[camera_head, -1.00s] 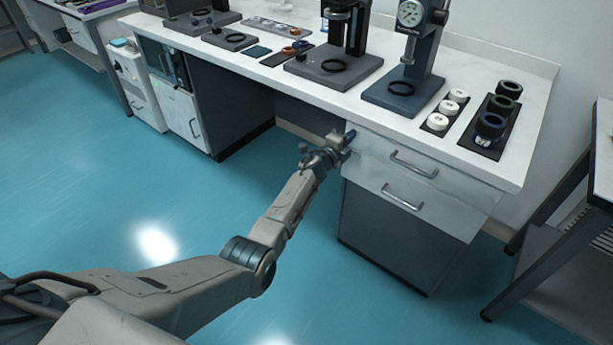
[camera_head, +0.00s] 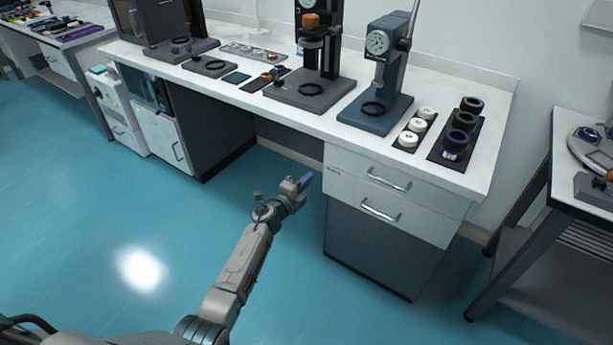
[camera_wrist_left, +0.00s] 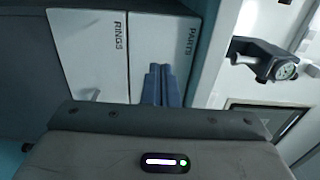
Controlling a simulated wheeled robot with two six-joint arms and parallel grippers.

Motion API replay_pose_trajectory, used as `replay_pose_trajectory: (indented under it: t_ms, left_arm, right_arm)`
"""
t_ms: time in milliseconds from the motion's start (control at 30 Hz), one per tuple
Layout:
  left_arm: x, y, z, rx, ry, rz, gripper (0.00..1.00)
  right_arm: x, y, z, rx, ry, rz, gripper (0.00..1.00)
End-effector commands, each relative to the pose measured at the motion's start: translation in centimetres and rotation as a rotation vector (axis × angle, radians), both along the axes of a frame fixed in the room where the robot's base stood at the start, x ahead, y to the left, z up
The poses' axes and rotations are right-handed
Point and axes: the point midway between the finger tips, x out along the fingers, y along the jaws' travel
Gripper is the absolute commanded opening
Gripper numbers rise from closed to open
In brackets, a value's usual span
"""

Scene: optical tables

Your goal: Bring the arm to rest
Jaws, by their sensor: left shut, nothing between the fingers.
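My left gripper (camera_head: 304,182) is at the end of my left arm, which comes in from the lower left in the head view. It is over open floor, in front of and left of the white drawer unit (camera_head: 350,208), and apart from it. Its fingers are together and empty. In the left wrist view the blue-grey fingers (camera_wrist_left: 161,85) stand side by side, in front of drawer fronts lettered RINGS (camera_wrist_left: 92,55) and PARTS (camera_wrist_left: 180,50). My right gripper is not in view.
The white bench (camera_head: 300,122) carries a dark press (camera_head: 318,60), a blue dial stand (camera_head: 385,75), white rings (camera_head: 418,125) and dark rings (camera_head: 462,135). Another table (camera_head: 590,150) stands at the right. The blue floor (camera_head: 90,230) at left is clear.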

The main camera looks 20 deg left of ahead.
Motion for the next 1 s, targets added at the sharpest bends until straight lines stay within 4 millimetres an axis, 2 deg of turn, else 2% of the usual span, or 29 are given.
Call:
replay_pose_trajectory:
  t_ms: [167,267,367,467,600,767,867,900,967,1000]
  left_arm:
    - [-0.5,0.2,-0.1,-0.002,0.002,0.001,0.0]
    - [-1.1,0.6,-1.4,-0.031,0.029,0.02,0.0]
    - [-3.2,1.7,-5.1,-0.113,0.107,0.08,0.0]
    - [-6.7,3.5,-10.7,-0.238,0.23,0.183,0.0]
    - [-13.3,6.0,-18.8,-0.42,0.418,0.354,0.0]
    - [-22.2,8.2,-27.2,-0.593,0.626,0.556,0.0]
    - [-28.4,9.1,-31.7,-0.689,0.751,0.688,0.0]
    - [-31.0,9.4,-33.4,-0.723,0.8,0.741,0.0]
    - [-35.0,9.8,-35.7,-0.774,0.872,0.823,0.0]
    - [-37.7,9.9,-37.0,-0.806,0.92,0.877,0.0]
  right_arm:
    - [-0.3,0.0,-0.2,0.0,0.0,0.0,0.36]
    - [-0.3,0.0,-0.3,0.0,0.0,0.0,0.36]
    - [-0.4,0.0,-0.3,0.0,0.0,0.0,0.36]
    - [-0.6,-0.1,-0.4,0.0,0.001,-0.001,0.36]
    - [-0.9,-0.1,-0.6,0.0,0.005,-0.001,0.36]
    - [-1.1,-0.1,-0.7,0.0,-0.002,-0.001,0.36]
    - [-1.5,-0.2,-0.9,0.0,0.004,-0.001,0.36]
    - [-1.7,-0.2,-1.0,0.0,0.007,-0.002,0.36]
    - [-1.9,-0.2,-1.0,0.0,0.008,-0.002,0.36]
    - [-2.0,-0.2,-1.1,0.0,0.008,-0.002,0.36]
